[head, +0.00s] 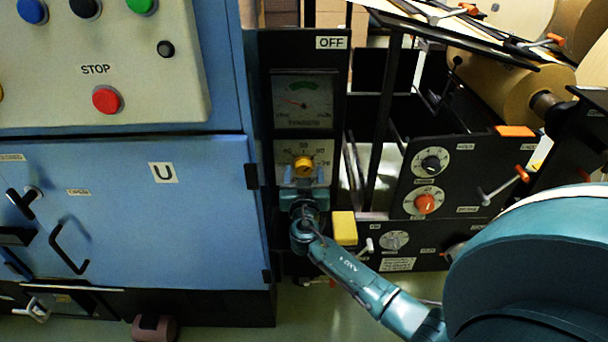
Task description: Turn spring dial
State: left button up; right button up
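A yellow knob (303,166) sits on a white scale plate (321,152) on the black panel in the head view, below a gauge (303,103) with a green band. I cannot read whether this is the spring dial. My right gripper (303,178) is right at the yellow knob, coming from below. Its fingers stand apart, one at each side of the knob's lower part, and look open. Contact with the knob cannot be made out. A black dial (432,161), a red-orange dial (425,204) and a grey dial (394,240) are further right. My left gripper is not in view.
A blue cabinet (205,225) with a red stop button (107,100) stands close on the left. A yellow block (344,228) is just right of my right wrist. Orange-tipped levers (521,174) and brown rolls (500,85) are at the right.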

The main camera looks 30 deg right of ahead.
jog(key=c, duration=0.9)
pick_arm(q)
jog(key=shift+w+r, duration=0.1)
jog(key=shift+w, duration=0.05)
pick_arm(e)
jog(key=shift+f+n+b, duration=0.1)
jog(key=shift+n+b, duration=0.45)
jog(key=shift+n, duration=0.15)
jog(key=n+b, duration=0.1)
jog(key=n, duration=0.1)
jog(key=shift+n, duration=1.1)
jog(key=n, duration=0.2)
jog(key=shift+n+b, duration=0.3)
jog(key=shift+n, duration=0.1)
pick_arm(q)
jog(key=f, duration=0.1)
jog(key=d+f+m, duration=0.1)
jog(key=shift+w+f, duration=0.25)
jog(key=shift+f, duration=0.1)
pick_arm(e)
jog(key=n, duration=0.4)
jog(key=shift+n, duration=0.3)
